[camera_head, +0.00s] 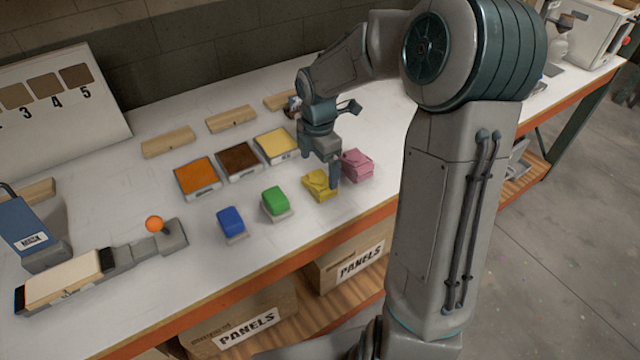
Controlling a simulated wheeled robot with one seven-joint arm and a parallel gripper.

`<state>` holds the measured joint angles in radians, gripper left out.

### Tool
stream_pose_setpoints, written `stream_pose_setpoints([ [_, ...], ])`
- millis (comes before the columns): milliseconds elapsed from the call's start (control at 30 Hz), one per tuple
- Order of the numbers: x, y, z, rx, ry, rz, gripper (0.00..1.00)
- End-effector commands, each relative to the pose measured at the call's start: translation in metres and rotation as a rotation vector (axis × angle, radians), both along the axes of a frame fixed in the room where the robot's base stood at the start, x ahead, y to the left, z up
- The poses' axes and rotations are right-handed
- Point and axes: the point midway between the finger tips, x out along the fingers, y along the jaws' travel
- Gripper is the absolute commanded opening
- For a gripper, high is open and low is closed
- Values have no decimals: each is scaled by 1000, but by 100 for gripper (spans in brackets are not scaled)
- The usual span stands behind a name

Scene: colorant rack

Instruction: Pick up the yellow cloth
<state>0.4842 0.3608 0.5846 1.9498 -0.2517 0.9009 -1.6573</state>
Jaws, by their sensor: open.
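The yellow cloth (318,184) is a folded piece lying on the white bench top near its front edge. It sits between the green block (274,201) on the left and the pink cloth (357,164) on the right. My gripper (334,178) points down right at the yellow cloth, over its right side. One finger shows between the yellow and pink cloths. The jaws are open. The gripper hides part of the yellow cloth's right side, and I cannot tell whether a finger touches it.
Trays of orange (197,176), brown (238,158) and yellow (277,143) colorant stand behind the row. A blue block (231,223) is at the left. A lever with an orange ball (154,224) stands further left. Boxes marked PANELS (355,262) sit on the shelf below.

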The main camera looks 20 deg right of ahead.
Motion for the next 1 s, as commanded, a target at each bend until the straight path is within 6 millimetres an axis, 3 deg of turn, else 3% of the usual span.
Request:
stream_pose_setpoints([
  [300,-6,-1,-44,1,4,2,100],
  [633,-5,-1,-51,0,2,0,100],
  [800,-5,-1,-50,0,2,0,55],
  [1000,-5,-1,-50,0,2,0,55],
])
